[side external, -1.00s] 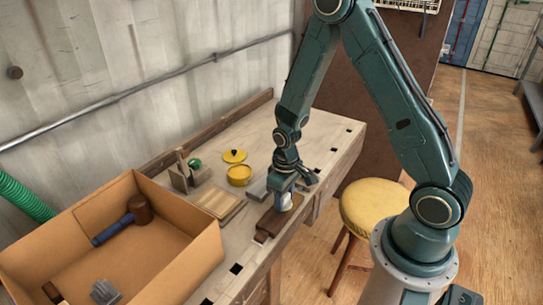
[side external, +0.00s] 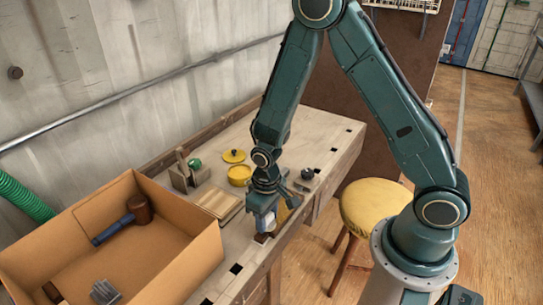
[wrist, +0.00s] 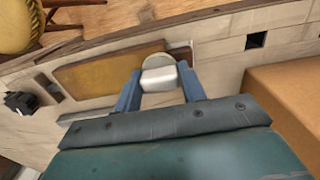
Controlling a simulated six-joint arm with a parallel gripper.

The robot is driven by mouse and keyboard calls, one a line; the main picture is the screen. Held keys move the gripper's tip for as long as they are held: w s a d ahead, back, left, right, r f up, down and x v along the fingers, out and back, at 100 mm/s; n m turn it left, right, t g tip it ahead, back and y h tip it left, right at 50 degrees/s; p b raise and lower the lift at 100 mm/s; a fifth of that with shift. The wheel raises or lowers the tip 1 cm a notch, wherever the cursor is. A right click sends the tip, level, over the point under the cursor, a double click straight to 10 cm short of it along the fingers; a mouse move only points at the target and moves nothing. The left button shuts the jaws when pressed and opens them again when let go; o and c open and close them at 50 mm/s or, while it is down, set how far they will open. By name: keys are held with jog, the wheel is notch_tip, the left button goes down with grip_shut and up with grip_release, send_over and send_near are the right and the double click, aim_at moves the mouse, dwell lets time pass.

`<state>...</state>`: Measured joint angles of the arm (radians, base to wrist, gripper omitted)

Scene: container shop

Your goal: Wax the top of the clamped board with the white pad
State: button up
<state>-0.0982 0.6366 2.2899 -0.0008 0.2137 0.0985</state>
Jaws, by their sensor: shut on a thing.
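The clamped board (wrist: 105,74) lies along the bench's front edge. In the wrist view its surface is golden-brown with a darker strip at the right end. In the side view my arm covers much of the board (side external: 284,212). My gripper (wrist: 160,88) is shut on the white pad (wrist: 158,77), one blue finger on each side. The pad is over the board's right end in the wrist view and appears to touch it. In the side view my gripper (side external: 265,222) is over the board's near-left end, and little of the pad shows.
An open yellow tin (side external: 239,176) and its lid (side external: 233,156) stand behind the board. Light wooden pieces (side external: 218,204) lie to the left. A yellow stool (side external: 373,207) stands right of the bench.

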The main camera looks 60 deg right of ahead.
aim_at(295, 193)
jog(key=shift+a, duration=0.4)
jog(key=shift+d+f, duration=0.1)
jog(key=shift+d, duration=7.8)
notch_tip(295, 193, up, 8)
jog(key=shift+n, duration=0.3)
jog(key=n, duration=1.7)
